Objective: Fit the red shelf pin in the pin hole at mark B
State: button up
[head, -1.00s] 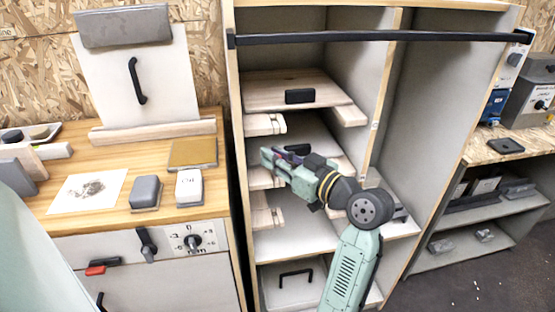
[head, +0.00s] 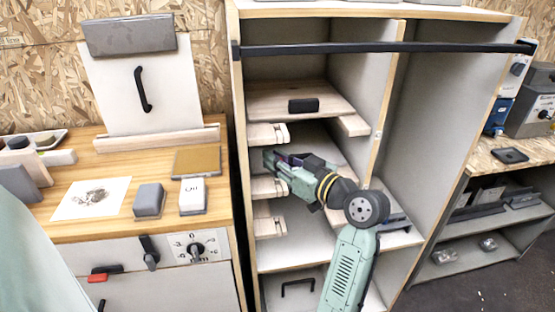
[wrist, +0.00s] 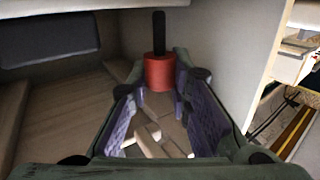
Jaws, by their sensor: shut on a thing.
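The red shelf pin (wrist: 159,72) shows in the wrist view as a red cylinder with a thin black part standing up from it. It is between the fingertips of my gripper (wrist: 158,80), which is shut on it. In the head view my gripper (head: 271,161) reaches into the left bay of the cabinet (head: 240,130), near the wooden ledges on its left side. I cannot make out the pin in the head view. The pin hole and mark B cannot be made out in either view.
A wooden shelf (head: 290,96) with a black block sits above my gripper. Short wooden ledges (head: 268,187) jut from the bay's left side. A divider (head: 378,110) stands to the right. A black bar (head: 380,47) crosses the cabinet front.

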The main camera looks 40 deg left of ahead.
jog(key=shift+f+b, duration=0.85)
jog(key=shift+b, duration=0.2)
dwell(0.9)
jog(key=shift+f, duration=0.2)
jog(key=shift+f+b, duration=0.35)
jog(key=shift+b, duration=0.25)
jog(key=o, duration=0.9)
jog(key=s+d, duration=0.1)
jog(key=d, duration=1.1)
jog(key=shift+s+r, duration=0.2)
jog(key=shift+r, duration=0.1)
